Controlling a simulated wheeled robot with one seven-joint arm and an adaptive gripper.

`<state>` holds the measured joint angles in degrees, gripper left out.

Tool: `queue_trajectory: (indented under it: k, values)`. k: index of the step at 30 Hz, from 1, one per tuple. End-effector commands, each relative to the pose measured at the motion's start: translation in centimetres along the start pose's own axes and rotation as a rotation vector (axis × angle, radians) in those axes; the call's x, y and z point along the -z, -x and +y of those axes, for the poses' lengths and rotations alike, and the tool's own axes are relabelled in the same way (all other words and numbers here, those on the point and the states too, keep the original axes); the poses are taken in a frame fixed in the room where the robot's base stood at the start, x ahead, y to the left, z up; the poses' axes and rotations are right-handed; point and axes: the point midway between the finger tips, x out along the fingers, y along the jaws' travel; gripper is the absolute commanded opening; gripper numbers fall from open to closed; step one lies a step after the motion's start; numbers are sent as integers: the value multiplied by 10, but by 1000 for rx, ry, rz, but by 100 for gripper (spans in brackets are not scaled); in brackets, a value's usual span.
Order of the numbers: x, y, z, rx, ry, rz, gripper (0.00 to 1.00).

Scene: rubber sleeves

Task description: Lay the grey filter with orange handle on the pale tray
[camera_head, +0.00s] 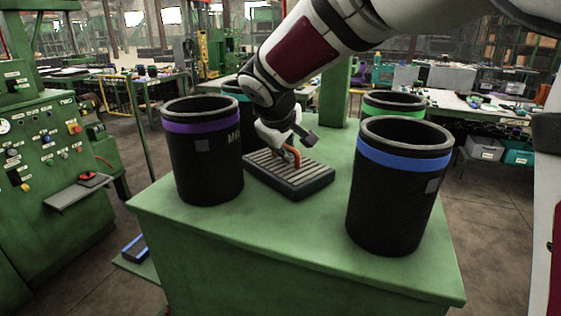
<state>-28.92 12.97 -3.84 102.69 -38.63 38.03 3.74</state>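The grey filter (272,170) is a flat ribbed block with dark sides, lying on the green table top between the black sleeves. Its orange handle (295,155) stands up from its top and is partly hidden by my gripper. My gripper (291,143) is right at the handle, reaching down from above. Its fingers overlap the handle in the view, so I cannot tell whether they are closed on it. I cannot make out a pale tray in this view.
Black sleeves stand upright around the filter: purple-banded (205,165) at left, blue-banded (393,200) at right front, green-banded (392,105) behind, and a teal-banded one (232,88) partly hidden by my arm. The green table's (290,240) front is clear. A control cabinet (50,170) stands left.

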Motion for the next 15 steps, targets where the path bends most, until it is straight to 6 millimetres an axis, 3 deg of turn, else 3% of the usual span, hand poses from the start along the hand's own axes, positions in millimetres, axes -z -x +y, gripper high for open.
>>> queue_trajectory:
  k: [6,9,15]
  values:
    - [0,-1,0,-1,0,1,16]
    - [0,-1,0,-1,0,1,0]
    - [0,0,1,-1,0,2,0]
